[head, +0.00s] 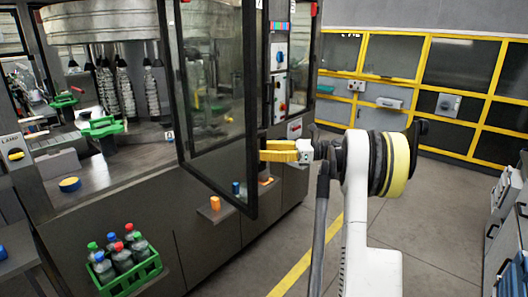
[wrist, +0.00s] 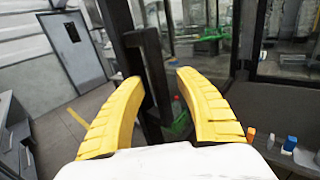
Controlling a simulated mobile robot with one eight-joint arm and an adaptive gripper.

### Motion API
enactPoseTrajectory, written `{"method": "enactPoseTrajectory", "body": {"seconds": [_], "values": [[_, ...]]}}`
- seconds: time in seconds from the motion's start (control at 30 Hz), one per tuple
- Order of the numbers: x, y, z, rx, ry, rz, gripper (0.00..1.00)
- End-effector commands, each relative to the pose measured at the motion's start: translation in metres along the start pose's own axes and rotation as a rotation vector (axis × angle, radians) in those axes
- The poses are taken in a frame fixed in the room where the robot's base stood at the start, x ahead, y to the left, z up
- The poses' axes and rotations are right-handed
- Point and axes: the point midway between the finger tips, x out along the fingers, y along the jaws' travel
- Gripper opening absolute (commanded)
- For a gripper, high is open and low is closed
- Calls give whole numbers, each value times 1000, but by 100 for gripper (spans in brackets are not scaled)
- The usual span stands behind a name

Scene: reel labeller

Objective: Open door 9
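A glass door (head: 215,85) with a black frame stands swung outward from the labelling machine in the head view; I cannot read a number on it. My gripper (head: 264,150) is at the right edge of this door, its yellow fingers pointing left at the frame. In the wrist view my gripper (wrist: 160,78) has its two fingers spread apart. A black upright handle on a black frame bar (wrist: 156,75) shows between the fingertips, with a gap to the right finger. Whether the left finger touches it I cannot tell.
A green crate of bottles (head: 130,272) sits low at the machine's front left. Small orange (head: 215,203) and blue items stand on a ledge below the door. Yellow-framed panels (head: 400,60) line the back wall. The floor (head: 440,235) to the right is clear; grey drawers (head: 508,200) stand at the right edge.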

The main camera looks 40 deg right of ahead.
Motion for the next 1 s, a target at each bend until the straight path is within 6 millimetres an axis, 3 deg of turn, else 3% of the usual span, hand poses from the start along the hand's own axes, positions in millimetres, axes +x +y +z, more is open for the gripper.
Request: {"method": "enactPoseTrajectory", "body": {"seconds": [0.23, 0.5, 0.7, 1.0], "values": [[-16, -1, 0, 0, -1, -3, 41], [-76, -1, 0, 0, 0, -4, 41], [-110, -1, 0, 1, 1, -4, 41], [-121, 0, -1, 1, 1, -2, 41]]}}
